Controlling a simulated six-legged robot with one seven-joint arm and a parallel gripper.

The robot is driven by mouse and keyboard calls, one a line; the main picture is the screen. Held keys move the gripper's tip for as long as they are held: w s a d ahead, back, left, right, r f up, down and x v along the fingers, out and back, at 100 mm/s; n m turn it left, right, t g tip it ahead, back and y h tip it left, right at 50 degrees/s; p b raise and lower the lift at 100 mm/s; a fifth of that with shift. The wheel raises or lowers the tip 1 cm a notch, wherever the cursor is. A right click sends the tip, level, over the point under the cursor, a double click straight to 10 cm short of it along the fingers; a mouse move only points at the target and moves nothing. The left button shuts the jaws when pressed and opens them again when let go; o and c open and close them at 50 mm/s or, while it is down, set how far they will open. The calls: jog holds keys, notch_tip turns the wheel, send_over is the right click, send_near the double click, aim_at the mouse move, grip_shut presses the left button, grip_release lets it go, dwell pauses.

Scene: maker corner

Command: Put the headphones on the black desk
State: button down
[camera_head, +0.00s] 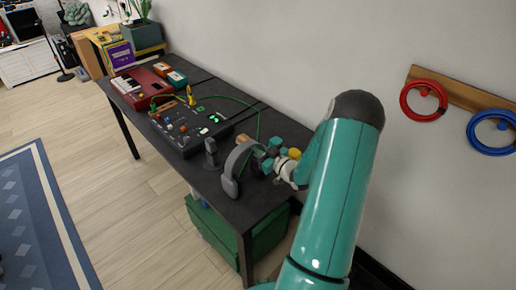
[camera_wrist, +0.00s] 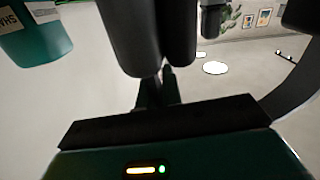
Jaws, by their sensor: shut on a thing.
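The grey headphones (camera_head: 231,186) are upright at the near end of the black desk (camera_head: 233,208), close to its front edge. I cannot tell whether they touch the desktop or hang just above it. My gripper (camera_head: 262,165) comes in from the right and is shut on the headphones, its fingers partly hidden behind them. In the wrist view, dark rounded parts, which look like the headphones (camera_wrist: 130,35), fill the top middle, and a curved grey band (camera_wrist: 301,85) shows at the right. The gripper's fingertips are hard to make out there.
A small dark stand-like object (camera_head: 211,154) is just left of the headphones. The near desk corner is clear.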

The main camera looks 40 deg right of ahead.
jog(key=shift+f, duration=0.15)
jog(key=c, duration=1.6)
grip_release()
jog(key=shift+o, duration=0.2)
jog(key=shift+s+r, duration=0.1)
jog(key=shift+r, duration=0.1)
jog(key=s, duration=1.1)
jog(key=shift+s+d, duration=0.2)
jog(key=shift+s, duration=0.2)
